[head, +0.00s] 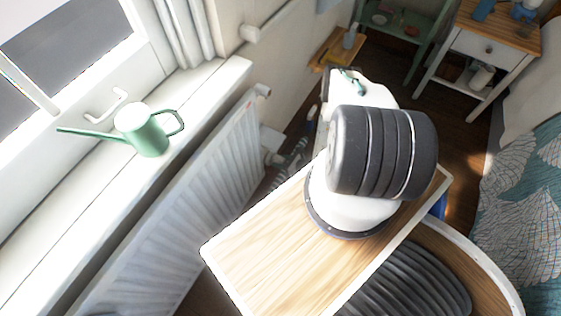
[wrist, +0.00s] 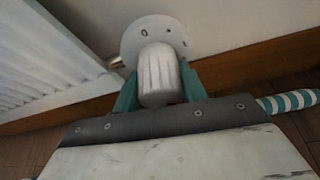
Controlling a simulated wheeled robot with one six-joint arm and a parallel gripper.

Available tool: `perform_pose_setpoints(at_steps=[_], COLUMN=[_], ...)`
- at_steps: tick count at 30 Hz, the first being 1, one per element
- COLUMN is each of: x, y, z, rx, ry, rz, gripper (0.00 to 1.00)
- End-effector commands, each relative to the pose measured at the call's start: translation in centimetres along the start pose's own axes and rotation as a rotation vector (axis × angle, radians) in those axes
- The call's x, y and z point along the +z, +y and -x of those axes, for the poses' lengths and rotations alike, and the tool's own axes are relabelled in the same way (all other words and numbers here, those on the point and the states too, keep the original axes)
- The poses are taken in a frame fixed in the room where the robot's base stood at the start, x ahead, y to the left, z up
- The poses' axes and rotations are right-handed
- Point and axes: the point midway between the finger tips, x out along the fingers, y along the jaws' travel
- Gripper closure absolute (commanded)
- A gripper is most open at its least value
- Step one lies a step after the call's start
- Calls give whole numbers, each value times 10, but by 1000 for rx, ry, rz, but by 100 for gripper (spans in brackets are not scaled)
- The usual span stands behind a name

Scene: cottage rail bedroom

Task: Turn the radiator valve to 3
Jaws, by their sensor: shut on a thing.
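The radiator valve is a white ribbed knob (wrist: 158,76) in the wrist view, in front of a round white dial plate (wrist: 148,35) with dark marks. One mark at the upper left looks like a 0; the others are too small to read. My gripper (wrist: 157,84) has its two teal fingers on either side of the knob, shut on it. In the head view the white radiator (head: 185,200) stands below the window sill. The valve area at its far end (head: 271,142) is small there, and my arm partly hides the gripper, so its grip is unclear in that view.
A green and white watering can (head: 150,135) stands on the window sill (head: 85,195). A small white table with a drawer (head: 488,48) and a green shelf stand at the back right. A bed (head: 525,200) is at the right. A skirting board (wrist: 245,72) runs below the valve.

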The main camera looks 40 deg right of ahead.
Motion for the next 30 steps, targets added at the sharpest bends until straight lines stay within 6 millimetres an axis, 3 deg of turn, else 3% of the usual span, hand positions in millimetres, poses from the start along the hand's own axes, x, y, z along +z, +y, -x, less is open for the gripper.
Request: perform_pose_setpoints(at_steps=[21, 30], x=[0, 1], y=[-1, -2], z=[0, 0], rx=[156, 188], ry=[-1, 0], rz=[-379, -460], gripper=[81, 81])
